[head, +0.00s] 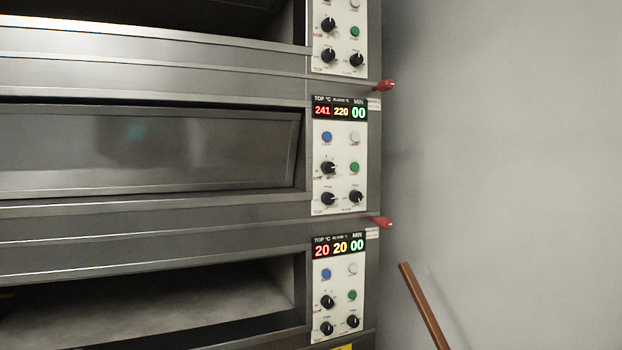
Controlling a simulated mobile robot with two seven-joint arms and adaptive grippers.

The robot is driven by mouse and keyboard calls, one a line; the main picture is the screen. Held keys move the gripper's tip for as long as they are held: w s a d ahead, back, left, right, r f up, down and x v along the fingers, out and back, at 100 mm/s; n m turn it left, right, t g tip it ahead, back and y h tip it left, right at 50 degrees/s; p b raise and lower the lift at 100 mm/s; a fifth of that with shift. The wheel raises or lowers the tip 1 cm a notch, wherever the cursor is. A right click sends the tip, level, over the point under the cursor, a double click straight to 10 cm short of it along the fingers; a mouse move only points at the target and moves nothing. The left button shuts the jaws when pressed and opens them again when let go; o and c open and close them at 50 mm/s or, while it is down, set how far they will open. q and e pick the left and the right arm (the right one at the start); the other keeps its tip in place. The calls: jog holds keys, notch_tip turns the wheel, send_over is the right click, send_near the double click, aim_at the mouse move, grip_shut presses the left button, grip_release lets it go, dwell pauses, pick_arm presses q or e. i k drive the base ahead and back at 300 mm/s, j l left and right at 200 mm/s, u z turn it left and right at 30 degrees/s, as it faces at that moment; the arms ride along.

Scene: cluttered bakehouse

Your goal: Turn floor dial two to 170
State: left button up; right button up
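An oven stack shows in the head view, with a white control panel beside each deck. The middle panel (341,182) has a display (339,112) reading 241 in red, 220 in yellow and 00 in green. Below it are three black knobs: an upper left knob (328,168), a lower left knob (328,198) and a lower right knob (356,197). Their small labels are too blurred to read, so I cannot tell which is the floor dial. Neither of my grippers is in view.
The lower panel's display (339,246) reads 20, 20, 00; the upper panel (341,48) is cut off. Red-tipped levers (384,86) stick out between decks. The middle door (150,150) is shut; the lower deck is open. A brown wooden shaft (424,306) leans near the grey wall (510,150).

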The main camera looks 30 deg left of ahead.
aim_at(356, 196)
jog(key=u, duration=0.9)
